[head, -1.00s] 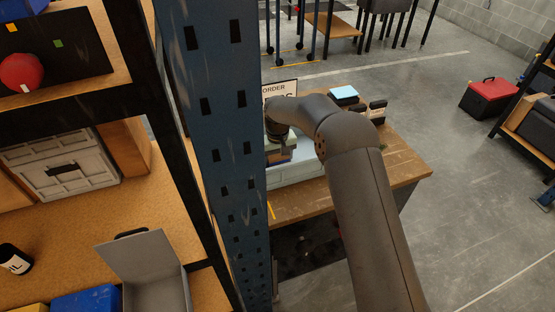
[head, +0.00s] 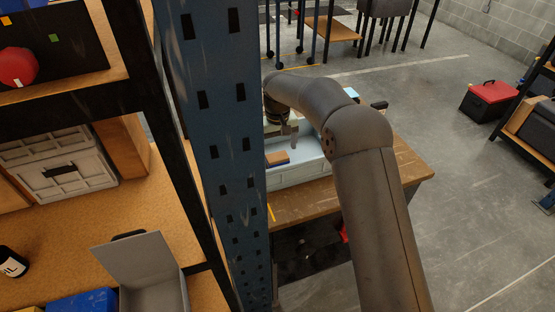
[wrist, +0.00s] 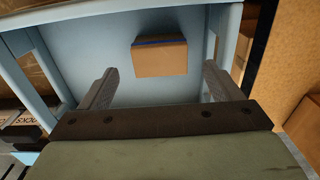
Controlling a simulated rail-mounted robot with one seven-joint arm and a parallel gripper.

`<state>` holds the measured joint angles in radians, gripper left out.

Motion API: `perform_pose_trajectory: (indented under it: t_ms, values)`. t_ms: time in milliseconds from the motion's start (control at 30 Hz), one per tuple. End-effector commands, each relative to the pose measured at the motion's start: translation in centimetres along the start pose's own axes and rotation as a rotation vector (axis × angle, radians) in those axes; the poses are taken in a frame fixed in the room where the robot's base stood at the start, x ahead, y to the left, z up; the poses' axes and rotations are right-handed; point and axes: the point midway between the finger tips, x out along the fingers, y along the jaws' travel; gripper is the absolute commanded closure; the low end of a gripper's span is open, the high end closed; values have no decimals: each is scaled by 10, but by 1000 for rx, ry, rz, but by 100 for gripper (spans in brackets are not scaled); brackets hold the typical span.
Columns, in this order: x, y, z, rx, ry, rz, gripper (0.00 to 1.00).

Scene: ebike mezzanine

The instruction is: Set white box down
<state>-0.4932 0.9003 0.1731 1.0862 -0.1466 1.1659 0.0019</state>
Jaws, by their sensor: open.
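A small brown carton with a blue strip (wrist: 160,58) lies in a pale blue tray (wrist: 88,50) in the wrist view. In the head view the carton (head: 277,159) shows inside the tray (head: 300,174) on the wooden table (head: 405,170). My gripper (wrist: 160,70) is open, with its fingers spread to either side of the carton and a gap on both sides. In the head view my gripper (head: 290,135) is above the carton and apart from it. I see no plainly white box at the gripper. The blue post hides the tray's left part.
A blue upright post (head: 215,150) stands just left of the tray. Left of it, shelves hold a white case (head: 62,172) and an open grey box (head: 145,265). A red-lidded toolbox (head: 488,98) sits on the floor at right. The table's right end is clear.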

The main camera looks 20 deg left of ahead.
Motion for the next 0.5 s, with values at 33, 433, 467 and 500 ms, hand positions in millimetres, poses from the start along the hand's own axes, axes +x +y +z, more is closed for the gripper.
perform_pose_trajectory:
  t_ms: [33,433,467,500]
  values:
    - [-10,0,-1,0,4,0,15]
    - [-47,0,0,-1,-1,0,15]
    - [-47,0,0,-1,-1,0,15]
    - [-47,0,0,-1,-1,0,15]
